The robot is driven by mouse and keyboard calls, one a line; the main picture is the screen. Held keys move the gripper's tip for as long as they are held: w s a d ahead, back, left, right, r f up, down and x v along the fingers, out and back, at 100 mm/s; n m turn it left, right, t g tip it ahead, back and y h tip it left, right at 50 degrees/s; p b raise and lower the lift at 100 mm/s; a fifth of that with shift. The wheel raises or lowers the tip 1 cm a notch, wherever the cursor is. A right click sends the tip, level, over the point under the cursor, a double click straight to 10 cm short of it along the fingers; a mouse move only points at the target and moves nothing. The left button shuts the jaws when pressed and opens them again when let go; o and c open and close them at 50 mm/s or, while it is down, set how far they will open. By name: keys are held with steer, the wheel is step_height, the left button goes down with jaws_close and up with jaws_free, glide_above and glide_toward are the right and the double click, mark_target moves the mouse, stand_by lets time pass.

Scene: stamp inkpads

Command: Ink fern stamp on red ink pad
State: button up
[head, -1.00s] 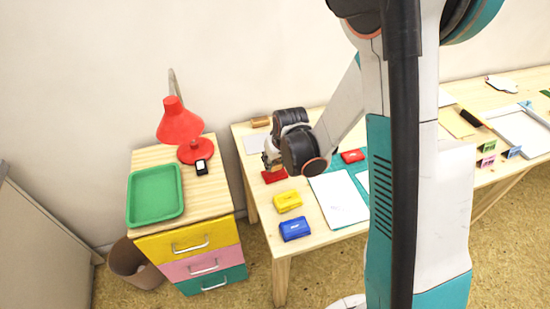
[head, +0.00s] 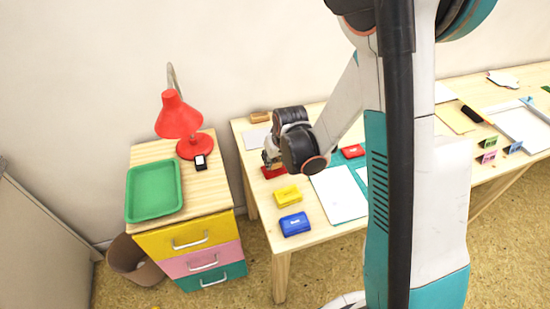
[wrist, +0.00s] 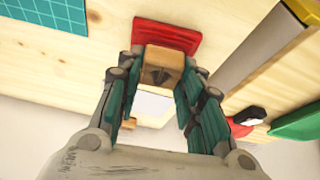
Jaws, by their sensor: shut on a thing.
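My gripper (wrist: 160,85) is shut on a small wooden block, the stamp (wrist: 163,62), in the wrist view. In the head view my gripper (head: 269,160) is directly over the red ink pad (head: 273,172) at the table's left part. I cannot tell whether the stamp touches the pad.
A yellow pad (head: 287,194) and a blue pad (head: 294,224) stand nearer the front edge. Another red item (head: 352,151) lies right, by a white sheet (head: 338,195) on a teal mat. A drawer cabinet with a green tray (head: 153,190) and red lamp (head: 178,115) stands left.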

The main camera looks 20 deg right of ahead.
steer(key=shift+f+b, duration=0.55)
steer(key=shift+b, duration=0.05)
stand_by(1.8)
steer(key=shift+r, duration=0.15)
steer(key=shift+r+p, duration=0.35)
steer(key=shift+r, duration=0.1)
steer(key=shift+r, duration=0.15)
steer(key=shift+r+p, duration=1.9)
steer(key=shift+r, duration=0.75)
